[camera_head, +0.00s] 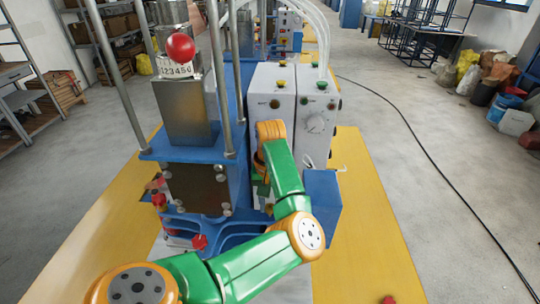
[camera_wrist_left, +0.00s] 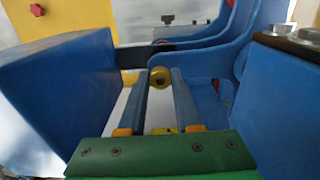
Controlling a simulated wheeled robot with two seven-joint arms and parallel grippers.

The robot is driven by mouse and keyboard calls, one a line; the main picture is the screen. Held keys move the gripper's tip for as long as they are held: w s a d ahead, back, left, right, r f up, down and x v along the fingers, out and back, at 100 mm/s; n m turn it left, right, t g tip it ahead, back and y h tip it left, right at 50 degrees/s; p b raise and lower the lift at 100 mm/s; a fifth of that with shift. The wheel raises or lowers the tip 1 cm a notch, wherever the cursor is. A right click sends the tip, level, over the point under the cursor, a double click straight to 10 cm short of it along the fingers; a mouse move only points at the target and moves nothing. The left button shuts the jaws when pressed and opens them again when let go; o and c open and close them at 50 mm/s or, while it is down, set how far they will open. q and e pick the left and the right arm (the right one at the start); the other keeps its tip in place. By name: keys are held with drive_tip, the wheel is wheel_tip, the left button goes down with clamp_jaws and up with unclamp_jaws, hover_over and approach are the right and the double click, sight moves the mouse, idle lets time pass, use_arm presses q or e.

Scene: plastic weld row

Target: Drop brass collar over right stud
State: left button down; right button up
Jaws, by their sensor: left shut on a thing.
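The brass collar (camera_wrist_left: 159,77) is a small yellow ring with a dark hole. In the left wrist view it sits between the tips of the two long fingers of my left gripper (camera_wrist_left: 158,75), which is shut on it. The collar is in front of the curved blue frame (camera_wrist_left: 205,62) of the machine. In the head view my left arm reaches in from the bottom left and its wrist hides the fingers and the collar. I cannot make out the right stud in either view. My right gripper is not in view.
A blue block (camera_wrist_left: 62,85) stands close left of the fingers, and a blue wall (camera_wrist_left: 285,100) with hex bolts (camera_wrist_left: 282,30) is close on the right. In the head view, white control boxes (camera_head: 270,105), a steel column (camera_head: 190,115) and red knobs (camera_head: 199,242) surround the wrist.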

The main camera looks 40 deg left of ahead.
use_arm(q)
drive_tip(key=shift+f, duration=0.6)
drive_tip(key=shift+f, duration=0.4)
idle(0.8)
drive_tip(key=shift+c, duration=0.6)
unclamp_jaws()
drive_tip(key=shift+r, duration=3.55)
drive_tip(key=shift+f, duration=0.1)
